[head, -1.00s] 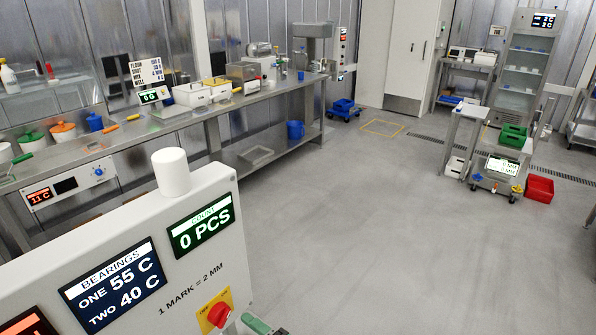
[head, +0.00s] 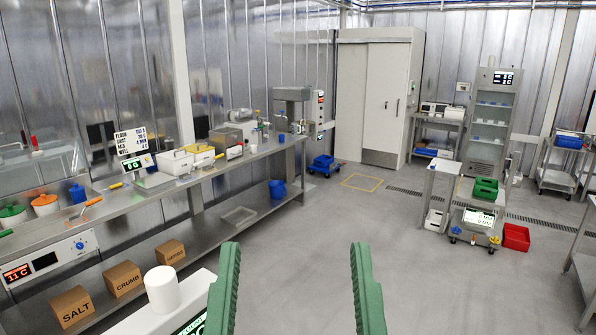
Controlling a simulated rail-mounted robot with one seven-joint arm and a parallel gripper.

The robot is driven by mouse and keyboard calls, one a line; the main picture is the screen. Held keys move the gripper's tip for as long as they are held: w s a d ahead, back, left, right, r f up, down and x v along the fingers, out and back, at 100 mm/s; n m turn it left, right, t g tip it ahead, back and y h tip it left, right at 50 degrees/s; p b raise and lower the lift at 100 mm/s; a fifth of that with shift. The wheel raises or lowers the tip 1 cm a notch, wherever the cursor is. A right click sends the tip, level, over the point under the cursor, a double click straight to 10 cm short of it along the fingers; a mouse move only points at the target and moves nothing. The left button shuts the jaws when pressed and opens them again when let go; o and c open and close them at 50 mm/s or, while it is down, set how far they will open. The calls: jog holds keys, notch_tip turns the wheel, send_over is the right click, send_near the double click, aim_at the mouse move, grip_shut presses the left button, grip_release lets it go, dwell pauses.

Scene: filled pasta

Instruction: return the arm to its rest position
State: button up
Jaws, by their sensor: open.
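My gripper (head: 297,290) shows at the bottom middle of the head view. Its two green ribbed fingers point up and stand wide apart, with nothing between them. Open grey floor shows behind and between the fingers. The rest of my arm is below the frame. The white machine (head: 135,318) with a white round knob (head: 163,289) on top is just left of the left finger. Only its top and part of a lit panel show.
A long steel bench (head: 120,196) runs along the left wall, with boxes marked salt (head: 72,308), crumb (head: 122,279) and herbs (head: 171,252) on its lower shelf. A cart with a green crate (head: 485,190) and a red bin (head: 516,237) stand at right. The middle floor is clear.

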notch_tip(320, 180, up, 17)
jog(key=p, duration=1.3)
jog(key=shift+r, duration=0.2)
jog(key=shift+f, duration=0.1)
jog(key=shift+a, duration=0.1)
